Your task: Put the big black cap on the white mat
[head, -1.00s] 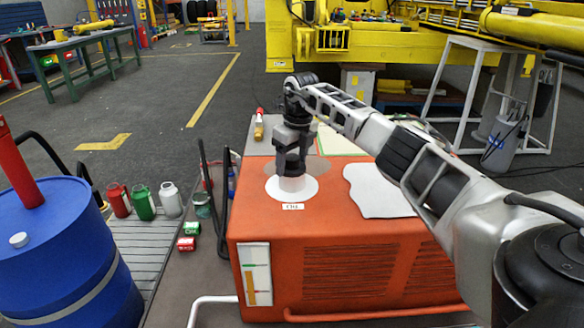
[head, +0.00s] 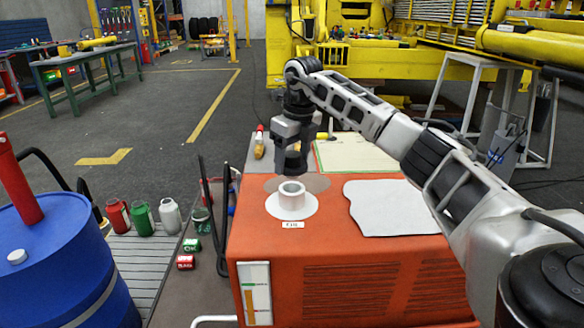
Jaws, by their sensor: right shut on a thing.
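My right gripper (head: 291,150) is shut on the big black cap (head: 290,167), which shows as a dark shape between and below the fingers and is partly hidden by them. The cap hangs in the air just above and behind the white filler neck (head: 291,203). The neck's open top shows, with a round white flange around it. The white mat (head: 393,208) lies flat and bare on the orange housing, to the right of the neck. My left gripper is not in view.
The orange housing (head: 340,270) has a small label in front of the neck. A pale green-edged sheet (head: 355,153) lies behind it. A blue drum (head: 55,255), several jars and small cans stand at left. My right arm passes over the mat's right side.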

